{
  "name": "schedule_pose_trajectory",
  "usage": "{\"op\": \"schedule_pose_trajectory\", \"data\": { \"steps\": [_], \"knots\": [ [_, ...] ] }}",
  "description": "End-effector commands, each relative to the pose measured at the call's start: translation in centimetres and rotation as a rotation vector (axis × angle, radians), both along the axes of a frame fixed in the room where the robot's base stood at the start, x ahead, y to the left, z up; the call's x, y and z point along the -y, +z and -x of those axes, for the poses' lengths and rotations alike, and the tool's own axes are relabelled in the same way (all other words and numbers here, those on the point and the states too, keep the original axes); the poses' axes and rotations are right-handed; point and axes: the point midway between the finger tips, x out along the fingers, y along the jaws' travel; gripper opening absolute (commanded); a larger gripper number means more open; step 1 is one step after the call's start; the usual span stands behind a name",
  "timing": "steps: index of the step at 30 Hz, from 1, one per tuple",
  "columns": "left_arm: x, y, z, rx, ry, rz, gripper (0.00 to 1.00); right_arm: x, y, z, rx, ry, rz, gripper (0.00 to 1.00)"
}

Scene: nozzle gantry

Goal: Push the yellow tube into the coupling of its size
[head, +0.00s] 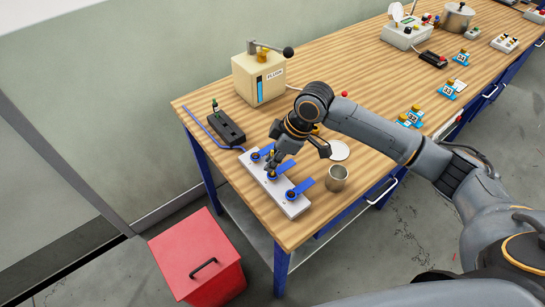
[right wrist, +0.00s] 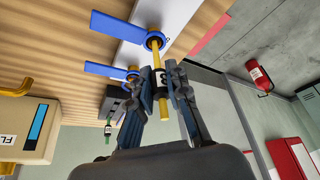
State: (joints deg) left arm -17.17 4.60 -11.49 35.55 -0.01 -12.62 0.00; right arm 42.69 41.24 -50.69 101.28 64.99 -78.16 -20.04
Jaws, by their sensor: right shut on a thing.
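The yellow tube (right wrist: 157,56) is held between the fingers of my right gripper (right wrist: 162,88), which is shut on it. A black ring with a white label sits on the tube at the fingers. The tube's far end meets the opening of a blue coupling (right wrist: 155,41); how deep it sits cannot be told. In the head view my right gripper (head: 272,164) is over the middle of a pale block (head: 282,198) with three blue couplings and blue levers. The front coupling (head: 291,194) shows clear of the gripper. My left gripper is not in view.
A metal cup (head: 337,178) and a white disc (head: 339,150) lie right of the block. A black device (head: 227,128) and a beige press-like box (head: 260,78) stand behind. A red bin (head: 197,258) is on the floor, beyond the table's left edge.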

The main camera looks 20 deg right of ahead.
Motion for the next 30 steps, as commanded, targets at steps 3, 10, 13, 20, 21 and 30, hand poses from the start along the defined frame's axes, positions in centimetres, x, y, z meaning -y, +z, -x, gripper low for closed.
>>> {"op": "schedule_pose_trajectory", "data": {
  "steps": [3,10,13,20,21,30],
  "knots": [
    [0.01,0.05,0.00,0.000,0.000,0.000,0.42,-0.01,-0.26,0.03,-0.001,0.000,0.000,0.03],
    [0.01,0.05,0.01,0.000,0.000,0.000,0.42,-0.01,-0.41,0.02,0.000,0.000,0.000,0.03],
    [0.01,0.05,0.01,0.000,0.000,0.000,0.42,-0.02,-0.40,0.01,0.000,0.000,0.000,0.03],
    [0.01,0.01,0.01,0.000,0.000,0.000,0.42,-0.02,-0.51,0.01,0.000,0.000,0.000,0.03],
    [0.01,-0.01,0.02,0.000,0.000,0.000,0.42,-0.02,-0.57,0.01,0.000,0.000,0.000,0.03],
    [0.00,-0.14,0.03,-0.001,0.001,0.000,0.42,-0.04,-1.01,0.00,0.000,0.000,-0.001,0.03]
  ]
}}
